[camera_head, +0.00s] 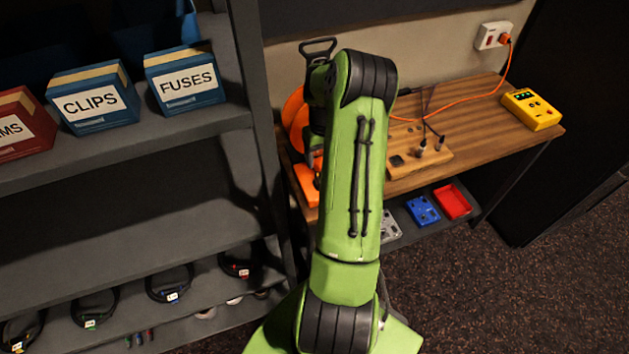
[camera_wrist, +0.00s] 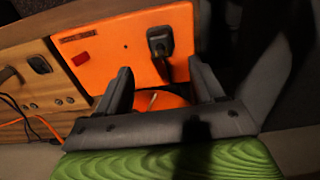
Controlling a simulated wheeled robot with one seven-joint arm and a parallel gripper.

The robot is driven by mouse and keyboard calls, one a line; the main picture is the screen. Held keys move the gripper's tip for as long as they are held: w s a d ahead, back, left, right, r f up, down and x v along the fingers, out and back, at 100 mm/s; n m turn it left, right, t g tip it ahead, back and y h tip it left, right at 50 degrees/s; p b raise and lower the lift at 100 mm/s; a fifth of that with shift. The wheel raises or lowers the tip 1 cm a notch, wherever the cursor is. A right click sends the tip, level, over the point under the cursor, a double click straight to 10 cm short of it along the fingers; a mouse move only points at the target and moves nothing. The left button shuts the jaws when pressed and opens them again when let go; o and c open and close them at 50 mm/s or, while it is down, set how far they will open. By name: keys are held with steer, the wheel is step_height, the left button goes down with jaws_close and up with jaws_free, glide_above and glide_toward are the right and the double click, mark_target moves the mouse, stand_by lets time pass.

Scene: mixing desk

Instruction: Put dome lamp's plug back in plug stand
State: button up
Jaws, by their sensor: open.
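A black plug (camera_wrist: 159,40) sits on an orange box (camera_wrist: 105,45) in the wrist view; its label is too small to read, so I cannot tell which lamp it belongs to. My gripper (camera_wrist: 160,68) is open, its two dark fingers spread below the plug and apart from it. The stand also shows at the left of the wrist view (camera_wrist: 50,88), with a dark slot and several holes.
The wooden desk (camera_head: 475,110) carries a yellow box (camera_head: 532,108) at right. An orange cord (camera_head: 490,92) runs to a wall outlet (camera_head: 493,36). An orange reel (camera_head: 295,112) stands left of my arm. Grey shelving (camera_head: 130,128) with boxes is at left. A red tray (camera_head: 452,202) sits below the desk.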

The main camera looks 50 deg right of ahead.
steer(key=shift+a+f+b, duration=0.1)
steer(key=shift+f+b, duration=0.4)
steer(key=shift+f, duration=0.15)
step_height(320, 180, down, 8)
steer(key=b, duration=0.5)
steer(key=shift+b, duration=0.35)
steer(key=shift+r, duration=0.1)
jaws_close()
steer(key=shift+r+p, duration=2)
steer(key=shift+r, duration=1.1)
